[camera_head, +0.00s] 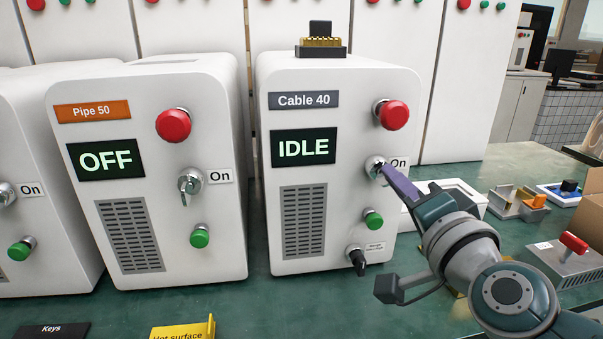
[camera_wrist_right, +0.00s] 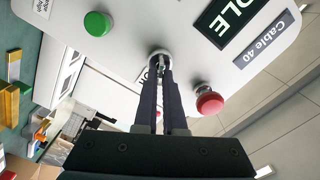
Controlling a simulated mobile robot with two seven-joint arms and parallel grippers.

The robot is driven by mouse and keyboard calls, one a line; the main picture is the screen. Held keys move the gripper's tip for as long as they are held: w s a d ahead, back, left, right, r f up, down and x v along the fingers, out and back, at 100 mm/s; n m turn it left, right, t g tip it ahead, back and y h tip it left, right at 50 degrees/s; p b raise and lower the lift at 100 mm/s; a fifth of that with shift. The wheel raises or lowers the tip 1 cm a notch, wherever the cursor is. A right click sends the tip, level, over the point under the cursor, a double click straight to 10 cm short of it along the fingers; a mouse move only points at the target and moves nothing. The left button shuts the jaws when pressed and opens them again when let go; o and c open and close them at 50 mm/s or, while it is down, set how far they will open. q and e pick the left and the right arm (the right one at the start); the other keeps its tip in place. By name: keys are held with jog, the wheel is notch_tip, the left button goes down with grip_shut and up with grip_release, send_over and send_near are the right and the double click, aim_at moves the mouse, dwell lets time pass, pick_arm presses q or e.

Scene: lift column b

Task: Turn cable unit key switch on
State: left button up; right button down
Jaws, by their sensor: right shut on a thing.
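The cable unit is a white box (camera_head: 345,225) labelled "Cable 40", and its display (camera_head: 303,147) reads IDLE. Its key switch (camera_head: 375,168) sits beside an "On" label, between a red button (camera_head: 393,114) above and a green button (camera_head: 373,220) below. My right gripper (camera_head: 383,172) reaches in from the right with its fingertips at the key switch. In the right wrist view the two dark fingers (camera_wrist_right: 160,72) are shut on the key (camera_wrist_right: 160,58), which they mostly hide. The key's exact angle cannot be told. My left gripper is not in view.
A similar unit, "Pipe 50" (camera_head: 160,245), stands to the left with its display reading OFF. A black knob (camera_head: 357,260) is low on the cable unit. Trays and small parts (camera_head: 518,203) lie on the green table to the right. A yellow "Hot surface" sign (camera_head: 185,330) is in front.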

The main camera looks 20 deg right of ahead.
dwell(0.3)
jog(key=c, duration=1)
grip_release()
jog(key=v, duration=1)
jog(key=shift+w, duration=0.1)
